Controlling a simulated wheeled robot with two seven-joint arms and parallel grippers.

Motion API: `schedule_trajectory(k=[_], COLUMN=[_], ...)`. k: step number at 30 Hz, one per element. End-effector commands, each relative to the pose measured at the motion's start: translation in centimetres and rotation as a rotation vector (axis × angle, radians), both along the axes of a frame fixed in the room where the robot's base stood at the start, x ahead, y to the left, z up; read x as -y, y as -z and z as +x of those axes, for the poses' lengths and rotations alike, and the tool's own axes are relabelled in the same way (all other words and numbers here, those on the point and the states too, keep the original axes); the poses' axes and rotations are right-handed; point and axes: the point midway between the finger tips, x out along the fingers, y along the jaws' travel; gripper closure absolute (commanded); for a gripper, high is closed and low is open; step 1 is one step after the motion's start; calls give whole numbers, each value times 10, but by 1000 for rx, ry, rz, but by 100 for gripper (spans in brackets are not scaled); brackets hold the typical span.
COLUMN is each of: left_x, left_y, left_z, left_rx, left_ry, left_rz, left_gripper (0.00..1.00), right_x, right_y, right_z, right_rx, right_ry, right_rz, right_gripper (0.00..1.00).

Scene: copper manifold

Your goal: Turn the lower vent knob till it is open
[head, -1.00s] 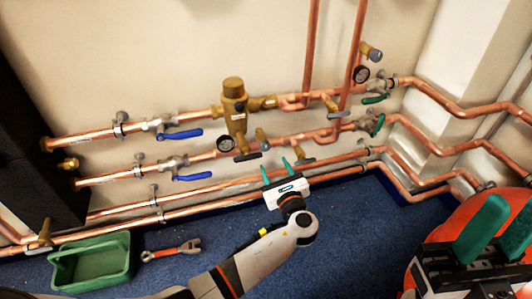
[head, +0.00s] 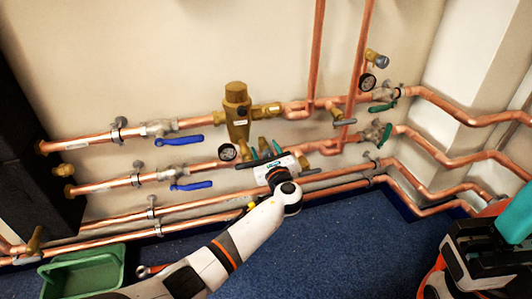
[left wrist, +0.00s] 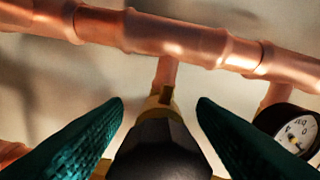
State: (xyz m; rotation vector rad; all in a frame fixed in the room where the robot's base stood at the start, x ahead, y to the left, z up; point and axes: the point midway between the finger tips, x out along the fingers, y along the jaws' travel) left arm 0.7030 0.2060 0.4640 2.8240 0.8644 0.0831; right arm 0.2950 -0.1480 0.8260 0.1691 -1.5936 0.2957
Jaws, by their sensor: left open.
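In the left wrist view a black knob (left wrist: 158,150) on a brass stem (left wrist: 160,108) stands between the green fingers of my open left gripper (left wrist: 160,104). It looks like the lower vent knob. A gap shows between each fingertip and the brass stem; contact lower down cannot be told. In the head view my left gripper (head: 270,149) is at the lower pipes, right of the lower gauge, and mostly hides the knob; brass of the fitting (head: 262,142) shows behind it. My right gripper (head: 512,222) is at the lower right edge, partly cut off, away from the pipes.
The lower gauge (head: 227,152) is close beside the knob; a gauge also shows in the left wrist view (left wrist: 292,132). Copper pipes (head: 110,187), blue lever valves (head: 190,185) and a brass regulator (head: 237,108) surround the spot. A green bin (head: 85,274) stands on the blue floor (head: 340,240).

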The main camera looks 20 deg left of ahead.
Motion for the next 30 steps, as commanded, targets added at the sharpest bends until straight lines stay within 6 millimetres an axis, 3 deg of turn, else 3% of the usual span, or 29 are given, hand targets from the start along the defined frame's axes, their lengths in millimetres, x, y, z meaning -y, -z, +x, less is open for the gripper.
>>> schedule_trajectory(k=[4,12,22,30], left_x=[0,0,0,1], left_y=[0,0,0,0], left_z=[0,0,0,0], left_rx=[0,0,30,132], left_ry=[0,0,0,0], left_rz=[0,0,-44,-194], left_gripper=[51,93,92,92], right_x=[0,0,0,0], right_y=[0,0,0,1], right_z=[0,0,0,0], right_rx=[0,1,1,-1], right_ry=[0,0,-1,0], right_rz=[0,0,0,0], right_gripper=[64,64,64,64])
